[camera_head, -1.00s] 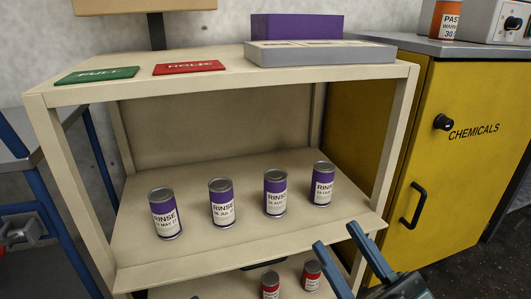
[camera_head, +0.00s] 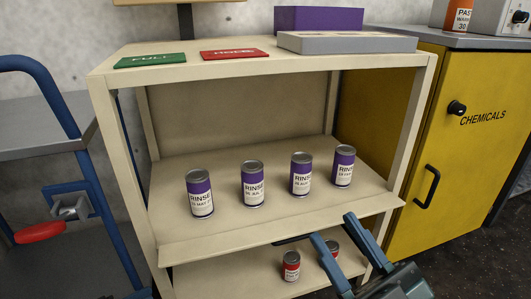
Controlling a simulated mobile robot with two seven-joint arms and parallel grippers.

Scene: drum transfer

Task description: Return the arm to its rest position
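My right gripper (camera_head: 338,237) is at the bottom right, in front of the shelf unit's lower front edge. Its two blue fingers are spread apart with nothing seen between them. Red cans (camera_head: 291,266) stand on the lower shelf, one partly hidden by the gripper.
A green card (camera_head: 150,61), a red card (camera_head: 234,55), a grey tray (camera_head: 345,43) and a purple box (camera_head: 318,19) are on the shelf top. A yellow CHEMICALS cabinet (camera_head: 460,160) stands at right. A blue-framed cart (camera_head: 75,150) with a red handle stands at left.

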